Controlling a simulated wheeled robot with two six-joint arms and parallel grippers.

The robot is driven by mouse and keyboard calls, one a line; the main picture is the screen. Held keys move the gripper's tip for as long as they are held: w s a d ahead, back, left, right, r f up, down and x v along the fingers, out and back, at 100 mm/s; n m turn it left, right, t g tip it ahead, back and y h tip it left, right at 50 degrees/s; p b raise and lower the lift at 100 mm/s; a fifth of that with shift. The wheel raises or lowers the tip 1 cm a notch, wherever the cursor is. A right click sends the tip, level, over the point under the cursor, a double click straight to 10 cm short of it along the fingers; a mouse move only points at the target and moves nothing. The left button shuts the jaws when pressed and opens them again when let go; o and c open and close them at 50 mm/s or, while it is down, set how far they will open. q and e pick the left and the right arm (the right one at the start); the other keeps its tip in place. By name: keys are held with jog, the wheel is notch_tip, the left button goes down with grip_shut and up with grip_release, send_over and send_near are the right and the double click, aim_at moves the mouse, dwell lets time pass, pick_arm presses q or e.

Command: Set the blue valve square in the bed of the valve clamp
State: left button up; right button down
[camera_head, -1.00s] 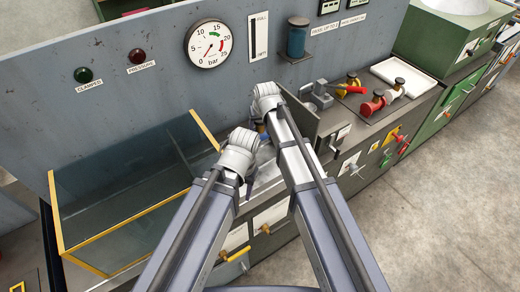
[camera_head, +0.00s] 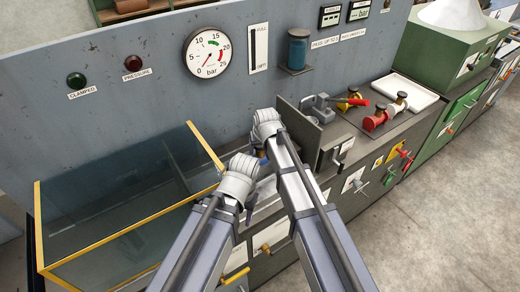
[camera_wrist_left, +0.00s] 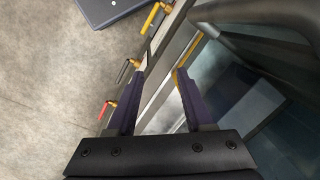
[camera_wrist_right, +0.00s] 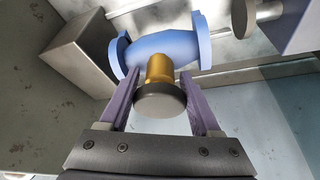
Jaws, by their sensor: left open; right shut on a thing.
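The blue valve (camera_wrist_right: 170,48) has a flange at each end and a brass neck (camera_wrist_right: 159,69) with a dark round cap. In the right wrist view my right gripper (camera_wrist_right: 152,86) is shut on it at the neck and cap. The valve lies between a grey block (camera_wrist_right: 84,50) at left and a metal block (camera_wrist_right: 300,25) with a rod at upper right, apparently parts of the valve clamp. I cannot tell whether it rests in the bed. In the head view my right gripper (camera_head: 261,153) is mostly hidden behind its wrist. My left gripper (camera_wrist_left: 160,75) is open and empty above the bench's front edge.
A yellow-edged glass guard (camera_head: 125,200) stands left of my grippers. An upright grey plate (camera_head: 298,125) stands just right of my right wrist. Red and yellow valves (camera_head: 376,118) and a white tray (camera_head: 415,92) lie farther right. The panel (camera_head: 150,105) rises behind.

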aim_at(260, 156)
jog(key=shift+f+b, duration=1.9)
jog(key=shift+b, duration=0.05)
jog(key=shift+r, duration=0.1)
jog(key=shift+c, duration=0.5)
grip_release()
jog(key=shift+s+r+p, duration=0.15)
jog(key=shift+r+p, duration=0.2)
jog(key=shift+p, duration=0.1)
jog(key=p+v, duration=1)
jog(key=v, duration=0.1)
jog(key=shift+s+r, duration=0.1)
jog(key=shift+r, duration=0.05)
